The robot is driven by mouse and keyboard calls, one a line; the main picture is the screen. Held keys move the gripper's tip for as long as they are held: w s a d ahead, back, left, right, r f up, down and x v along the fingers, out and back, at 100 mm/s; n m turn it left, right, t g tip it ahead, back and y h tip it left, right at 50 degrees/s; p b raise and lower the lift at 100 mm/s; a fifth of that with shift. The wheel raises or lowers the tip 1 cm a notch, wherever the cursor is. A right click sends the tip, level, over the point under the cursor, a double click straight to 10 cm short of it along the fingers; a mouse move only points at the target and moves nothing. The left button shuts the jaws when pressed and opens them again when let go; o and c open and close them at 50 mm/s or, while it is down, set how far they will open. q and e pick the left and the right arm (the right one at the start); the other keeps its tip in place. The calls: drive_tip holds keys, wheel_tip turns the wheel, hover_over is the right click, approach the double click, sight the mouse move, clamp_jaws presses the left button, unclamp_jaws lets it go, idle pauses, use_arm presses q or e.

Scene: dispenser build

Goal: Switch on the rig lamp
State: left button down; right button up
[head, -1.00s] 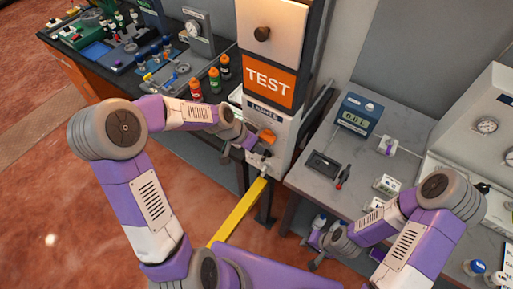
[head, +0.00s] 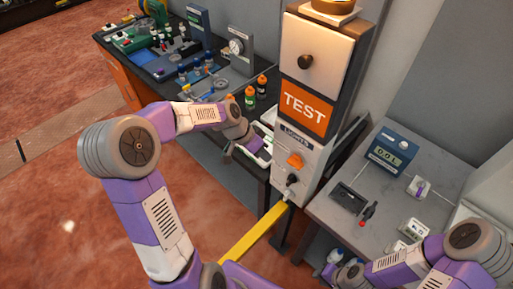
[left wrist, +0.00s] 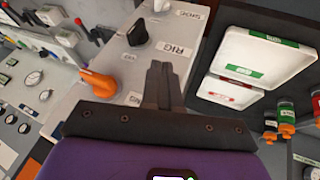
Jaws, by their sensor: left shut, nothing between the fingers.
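The grey-white LIGHTS box (head: 312,158) stands below the orange TEST sign in the head view. Its front carries an orange knob (head: 295,160) and a black knob (head: 292,180). In the left wrist view, the orange knob (left wrist: 100,83) is at left and the black knob (left wrist: 138,32) is above, near a RIG label (left wrist: 178,50). My left gripper (left wrist: 160,72) is shut and empty, beside the box and apart from both knobs. My right gripper (head: 343,273) is small at the bottom edge in the head view; its fingers are unclear. I cannot make out a lit lamp.
A yellow bar (head: 254,232) runs from below the box toward me. The dark bench (head: 172,84) at left holds bottles and instruments. The grey table (head: 345,222) at right holds a meter (head: 391,152) and small devices. White trays (left wrist: 262,52) lie beside my left gripper.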

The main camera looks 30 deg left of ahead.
use_arm(q)
drive_tip(key=shift+v, duration=2)
drive_tip(key=shift+w+a+f, duration=0.1)
drive_tip(key=shift+a, duration=0.1)
drive_tip(key=b, duration=0.1)
drive_tip(key=f+h+b, duration=0.1)
drive_tip(key=a+f+b, duration=0.1)
drive_tip(key=b, duration=0.1)
drive_tip(key=shift+w+f, duration=0.25)
drive_tip(key=shift+w, duration=0.1)
